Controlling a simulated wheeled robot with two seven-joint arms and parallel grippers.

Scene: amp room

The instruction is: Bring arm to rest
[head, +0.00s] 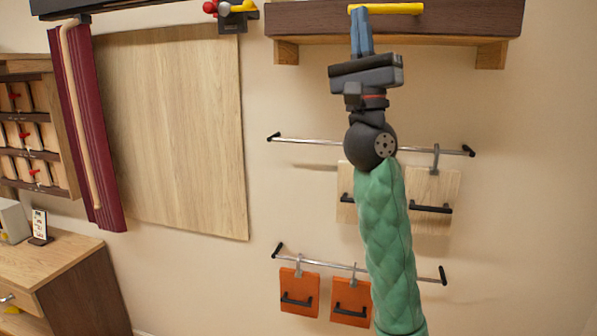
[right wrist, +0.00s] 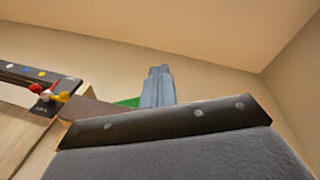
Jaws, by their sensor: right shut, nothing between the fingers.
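My right arm, in a green quilted sleeve, reaches up through the right half of the head view. Its gripper (head: 361,30) is raised to the dark shelf, in front of a yellow bar on it. The two blue-grey fingers lie together with nothing between them. In the right wrist view the closed fingers (right wrist: 157,88) point up toward the bare wall. My left gripper is in neither view.
A dark wooden shelf (head: 460,18) with a yellow bar (head: 398,9) is close to my gripper. Two metal rails (head: 310,140) below hold hanging boards, including orange ones (head: 299,291). The right wall is clear.

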